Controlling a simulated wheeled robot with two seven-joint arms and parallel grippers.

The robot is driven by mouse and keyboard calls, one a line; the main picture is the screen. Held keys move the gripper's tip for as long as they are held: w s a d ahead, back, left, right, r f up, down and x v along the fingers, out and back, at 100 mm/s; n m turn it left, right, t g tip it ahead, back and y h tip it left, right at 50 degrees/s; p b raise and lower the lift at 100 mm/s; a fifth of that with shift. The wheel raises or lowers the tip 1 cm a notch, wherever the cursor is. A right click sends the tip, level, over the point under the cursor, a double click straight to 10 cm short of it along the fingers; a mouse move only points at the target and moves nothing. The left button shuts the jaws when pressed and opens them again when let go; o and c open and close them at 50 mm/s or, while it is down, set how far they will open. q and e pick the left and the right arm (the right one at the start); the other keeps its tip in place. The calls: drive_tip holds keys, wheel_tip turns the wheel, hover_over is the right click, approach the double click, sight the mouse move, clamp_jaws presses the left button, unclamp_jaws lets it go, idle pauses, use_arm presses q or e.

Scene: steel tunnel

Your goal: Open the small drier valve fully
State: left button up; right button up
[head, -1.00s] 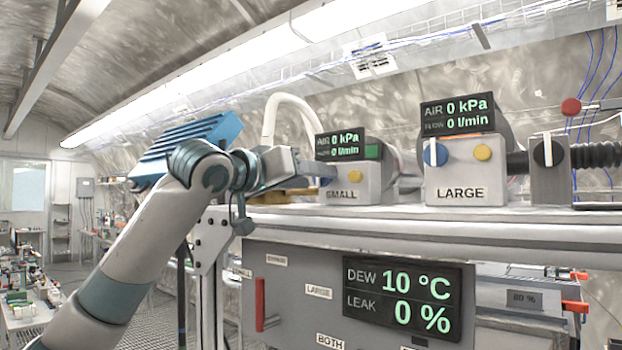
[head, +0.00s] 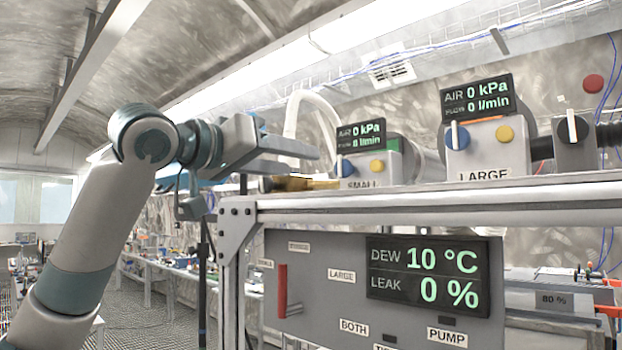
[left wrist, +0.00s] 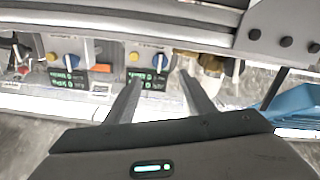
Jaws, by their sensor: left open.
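The box labelled SMALL (head: 361,184) stands on the shelf, with a blue knob (head: 346,168) and a yellow knob (head: 377,166) on its front. The blue knob carries a pale bar that looks roughly upright; it also shows in the left wrist view (left wrist: 157,62). My left gripper (head: 306,160) is open and empty, just left of the blue knob and apart from it in the head view. In the left wrist view the blue knob shows between its fingers (left wrist: 160,77). The SMALL display (head: 361,135) reads 0 kPa; its flow figure is too small to be sure of. My right gripper is not seen.
A brass fitting (head: 301,183) lies left of the SMALL box, close under my gripper. The LARGE box (head: 485,150) stands to the right. Below the shelf edge (head: 430,201) are a red handle (head: 283,291) and a panel reading DEW 10 °C, LEAK 0 % (head: 428,277).

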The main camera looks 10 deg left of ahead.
use_arm(q)
drive_tip(key=b+v, duration=0.1)
drive_tip(key=v, duration=0.4)
drive_tip(key=shift+s+a+b, duration=0.25)
drive_tip(key=shift+s+b, duration=0.05)
idle(0.4)
